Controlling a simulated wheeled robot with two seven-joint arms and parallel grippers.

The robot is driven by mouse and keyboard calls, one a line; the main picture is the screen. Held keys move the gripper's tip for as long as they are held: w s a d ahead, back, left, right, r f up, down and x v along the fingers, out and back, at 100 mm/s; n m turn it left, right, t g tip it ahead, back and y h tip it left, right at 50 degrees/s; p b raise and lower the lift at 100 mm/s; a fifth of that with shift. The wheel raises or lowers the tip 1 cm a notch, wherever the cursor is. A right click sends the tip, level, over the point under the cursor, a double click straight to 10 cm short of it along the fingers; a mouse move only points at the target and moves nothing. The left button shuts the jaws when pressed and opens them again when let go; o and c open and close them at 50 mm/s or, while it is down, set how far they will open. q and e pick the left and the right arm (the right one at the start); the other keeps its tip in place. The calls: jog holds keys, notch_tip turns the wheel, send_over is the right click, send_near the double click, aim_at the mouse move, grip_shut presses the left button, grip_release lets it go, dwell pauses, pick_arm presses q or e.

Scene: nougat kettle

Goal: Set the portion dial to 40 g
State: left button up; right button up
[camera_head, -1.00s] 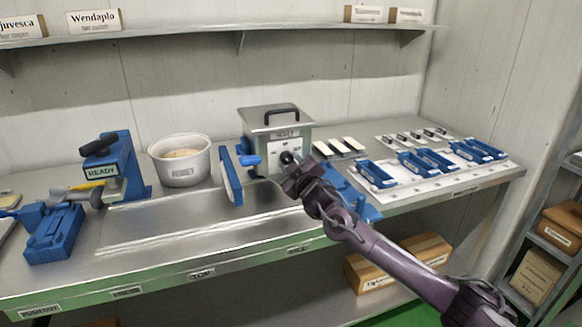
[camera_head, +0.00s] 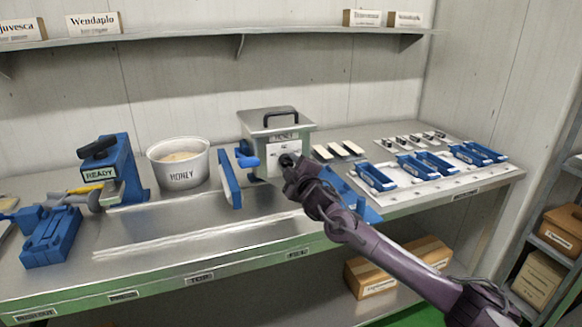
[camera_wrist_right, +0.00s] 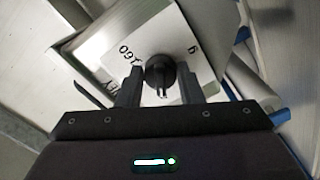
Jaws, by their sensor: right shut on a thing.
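The steel kettle box (camera_head: 258,123) with a black top handle stands at the middle of the bench. A white dial plate on its front is partly hidden by my right gripper (camera_head: 290,168). In the right wrist view the black portion dial (camera_wrist_right: 160,71) sits on this plate (camera_wrist_right: 150,36). My right gripper (camera_wrist_right: 158,90) has a finger on each side of the dial and is shut on it. A light pointer mark on the dial faces the gripper body. My left gripper is not in view.
A white honey tub (camera_head: 180,165) and a blue READY device (camera_head: 118,168) stand to the left. A blue paddle (camera_head: 229,180) is beside the kettle. Blue moulds (camera_head: 375,178) on a white tray lie to the right.

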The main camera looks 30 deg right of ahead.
jog(key=o, duration=0.9)
jog(key=shift+o, duration=0.2)
jog(key=b+v, duration=0.1)
jog(key=v, duration=0.6)
jog(key=shift+s+a+b, duration=0.15)
jog(key=shift+s+b, duration=0.15)
jog(key=shift+s, duration=0.1)
jog(key=shift+f, duration=0.1)
